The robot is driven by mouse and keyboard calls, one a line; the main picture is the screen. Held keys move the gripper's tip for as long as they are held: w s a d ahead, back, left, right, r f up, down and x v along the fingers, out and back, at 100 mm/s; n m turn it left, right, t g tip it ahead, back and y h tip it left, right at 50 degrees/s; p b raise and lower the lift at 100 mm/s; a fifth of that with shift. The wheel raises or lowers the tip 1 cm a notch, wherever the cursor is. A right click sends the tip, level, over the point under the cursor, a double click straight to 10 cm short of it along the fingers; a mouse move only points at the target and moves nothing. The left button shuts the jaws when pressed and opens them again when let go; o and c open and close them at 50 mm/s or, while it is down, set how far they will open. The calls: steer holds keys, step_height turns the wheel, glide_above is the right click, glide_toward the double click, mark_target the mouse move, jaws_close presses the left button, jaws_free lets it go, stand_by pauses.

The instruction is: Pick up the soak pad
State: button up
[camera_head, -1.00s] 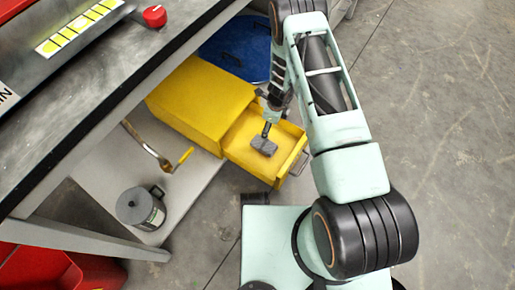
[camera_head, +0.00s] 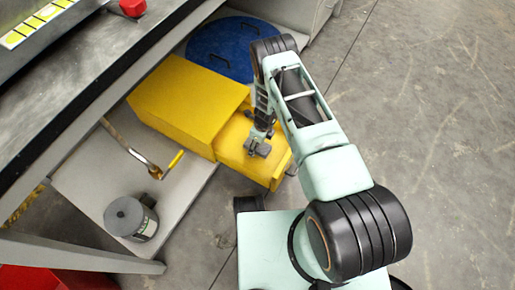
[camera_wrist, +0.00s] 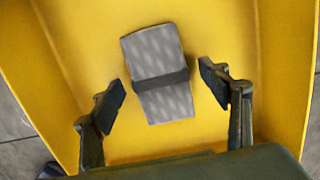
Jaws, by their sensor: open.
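The soak pad (camera_wrist: 160,72) is a grey patterned block with a dark band around its middle. It lies on the floor of the open yellow drawer (camera_wrist: 95,30), between my fingertips in the wrist view. My gripper (camera_wrist: 162,95) is open, with one finger on each side of the pad and a gap to both. In the head view my gripper (camera_head: 257,147) reaches down into the drawer (camera_head: 236,160), and arm and gripper hide much of the pad there.
The yellow cabinet (camera_head: 180,100) stands on a grey shelf under the dark bench (camera_head: 90,85). A grey canister (camera_head: 130,218) and a brass-coloured tool with a yellow end (camera_head: 150,165) are on the shelf. A blue round lid (camera_head: 215,50) lies behind. Floor at right is clear.

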steer(key=shift+a+f, duration=0.1)
steer(key=shift+f, duration=0.4)
steer(key=c, duration=1.4)
steer(key=shift+o, duration=0.2)
steer(key=shift+r, duration=0.1)
